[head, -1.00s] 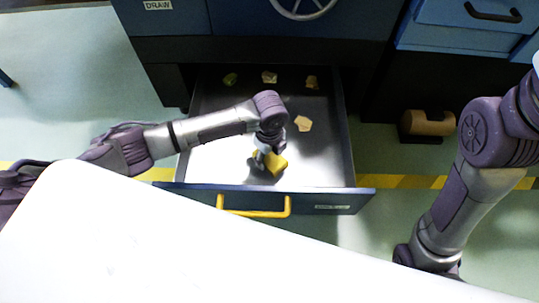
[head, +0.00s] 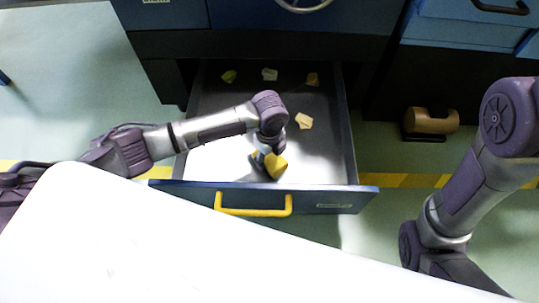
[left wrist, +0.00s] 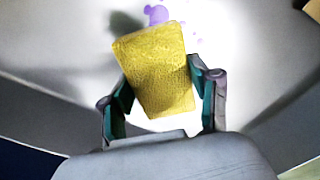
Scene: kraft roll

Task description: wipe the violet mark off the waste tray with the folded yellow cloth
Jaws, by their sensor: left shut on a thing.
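My left gripper (left wrist: 160,105) is shut on the folded yellow cloth (left wrist: 155,70), which is tilted between its two fingers in the left wrist view. In the head view the cloth (head: 275,166) is low inside the open waste tray (head: 215,165). The violet mark (left wrist: 157,14) shows beyond the top edge of the cloth, with more violet (left wrist: 200,65) at its right side. The cloth hides part of that area. I cannot tell whether the cloth touches the tray floor. My right arm is at the right; its gripper is not seen.
Several paper scraps lie in the tray, one (head: 304,121) right of my left arm. The tray's yellow handle (head: 253,212) faces the white surface (head: 200,250) in front. A brown roll (head: 431,121) sits to the right of the tray. Blue cabinets stand behind.

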